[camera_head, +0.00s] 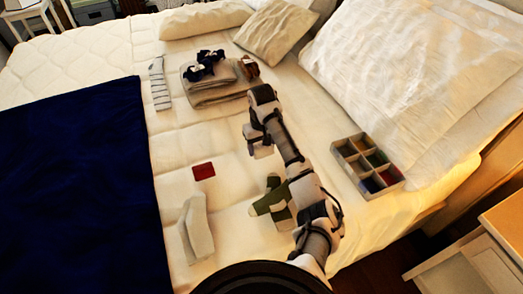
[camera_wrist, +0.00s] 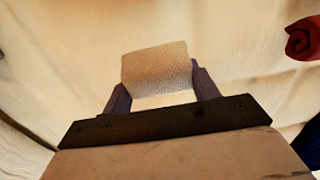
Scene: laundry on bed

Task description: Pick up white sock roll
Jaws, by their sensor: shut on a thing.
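The white sock roll (camera_wrist: 155,65) shows in the wrist view as a pale, textured roll between the two fingers of my gripper (camera_wrist: 160,82). My gripper is shut on it, one finger on each side. In the head view my gripper (camera_head: 259,149) points down over the pale bedding in the middle of the bed.
A red folded piece (camera_head: 203,171), a grey-white sock (camera_head: 197,228) and a green sock pair (camera_head: 270,202) lie nearby. A divided box (camera_head: 343,152) stands right. Folded towels (camera_head: 213,92) with dark rolls lie behind. A navy blanket (camera_head: 75,190) covers the left.

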